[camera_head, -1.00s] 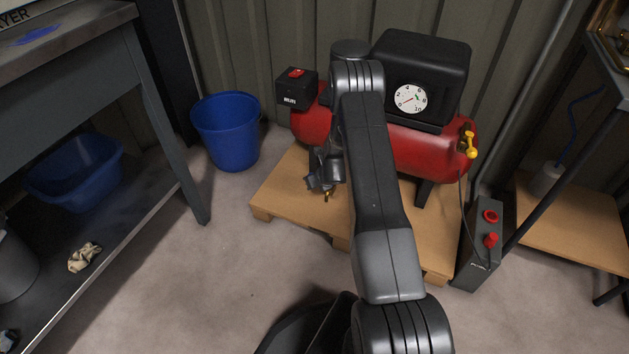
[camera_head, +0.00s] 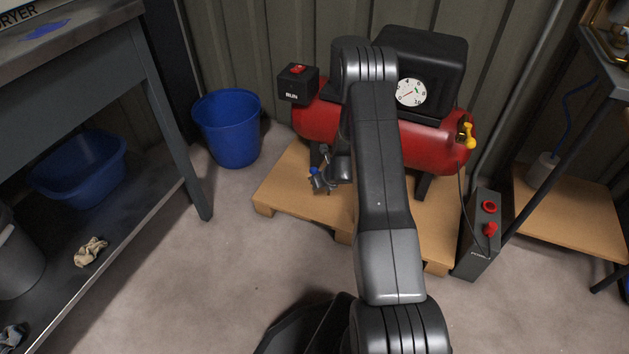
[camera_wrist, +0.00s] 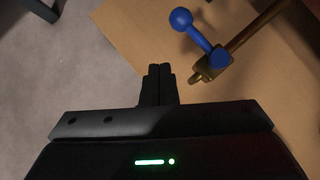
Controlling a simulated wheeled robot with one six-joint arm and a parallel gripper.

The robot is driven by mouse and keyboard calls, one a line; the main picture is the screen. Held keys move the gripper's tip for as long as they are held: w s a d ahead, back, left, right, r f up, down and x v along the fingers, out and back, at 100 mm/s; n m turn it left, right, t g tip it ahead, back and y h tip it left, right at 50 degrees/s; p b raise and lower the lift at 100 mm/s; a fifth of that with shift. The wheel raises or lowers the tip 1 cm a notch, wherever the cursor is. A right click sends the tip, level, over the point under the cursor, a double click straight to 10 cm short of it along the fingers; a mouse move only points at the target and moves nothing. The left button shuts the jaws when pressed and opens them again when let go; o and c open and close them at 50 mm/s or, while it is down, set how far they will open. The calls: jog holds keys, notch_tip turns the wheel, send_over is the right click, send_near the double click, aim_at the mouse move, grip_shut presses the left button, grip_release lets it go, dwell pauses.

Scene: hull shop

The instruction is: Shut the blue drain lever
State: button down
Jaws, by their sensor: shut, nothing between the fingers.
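The blue drain lever (camera_wrist: 200,37) shows in the wrist view, with a round ball at its end. It sits on a brass valve and pipe (camera_wrist: 243,39) and points up-left, roughly across the pipe. My gripper (camera_wrist: 160,69) is shut and empty, left of the brass valve's end and below the lever's ball, apart from both in the picture. In the head view a small blue spot, the lever's ball (camera_head: 314,171), shows beside my gripper (camera_head: 322,184), low at the left end of the red compressor tank (camera_head: 432,147). My arm hides part of the tank.
The compressor stands on a wooden pallet (camera_head: 285,196). A black RUN box (camera_head: 298,86) with a red switch is above. A blue bucket (camera_head: 228,130) stands left, a grey box with red knobs (camera_head: 480,240) right. A bench (camera_head: 150,90) is at left. The floor in front is clear.

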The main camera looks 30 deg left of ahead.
jog(key=s+a+v, duration=0.1)
jog(key=v, duration=0.6)
jog(key=shift+p, duration=0.35)
jog(key=shift+s+d+r, duration=0.1)
jog(key=shift+d, duration=0.05)
